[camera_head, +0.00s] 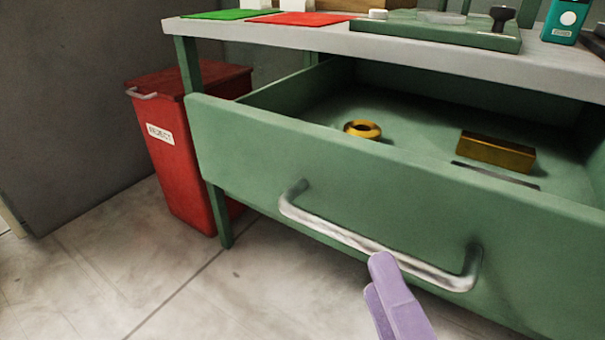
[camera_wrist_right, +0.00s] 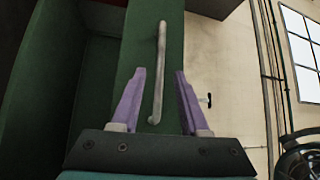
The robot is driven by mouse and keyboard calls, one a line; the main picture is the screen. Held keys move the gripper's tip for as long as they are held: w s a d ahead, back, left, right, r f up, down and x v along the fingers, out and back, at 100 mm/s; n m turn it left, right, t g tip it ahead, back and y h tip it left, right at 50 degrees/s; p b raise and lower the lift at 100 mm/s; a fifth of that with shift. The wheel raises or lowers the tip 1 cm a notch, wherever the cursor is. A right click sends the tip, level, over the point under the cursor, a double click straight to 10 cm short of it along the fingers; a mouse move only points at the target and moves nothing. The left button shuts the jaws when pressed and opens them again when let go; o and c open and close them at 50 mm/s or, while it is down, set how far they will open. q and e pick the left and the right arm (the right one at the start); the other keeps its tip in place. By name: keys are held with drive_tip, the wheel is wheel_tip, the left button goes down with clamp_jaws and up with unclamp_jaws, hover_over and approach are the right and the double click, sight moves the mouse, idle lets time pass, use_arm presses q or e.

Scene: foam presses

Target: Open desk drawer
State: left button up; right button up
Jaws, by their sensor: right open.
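The green desk drawer (camera_head: 330,195) is pulled well out from under the desk top, and its inside shows. Its grey bar handle (camera_head: 340,236) runs across the front. My right gripper (camera_head: 377,276) has purple fingers and is open at the handle, near its right half. In the right wrist view, the handle (camera_wrist_right: 160,60) lies between the two spread fingers (camera_wrist_right: 160,72); I cannot tell whether either finger touches it. My left gripper is not in view.
Inside the drawer are a gold ring (camera_head: 362,129), a gold block (camera_head: 497,151) and a dark flat strip (camera_head: 495,175). A red reject bin (camera_head: 175,140) stands left of the desk. The desk top (camera_head: 350,41) holds coloured mats and a green fixture. The floor in front is clear.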

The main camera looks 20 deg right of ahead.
drive_tip(key=s, duration=0.4)
drive_tip(key=shift+s+a+f, duration=0.15)
drive_tip(key=shift+f, duration=0.1)
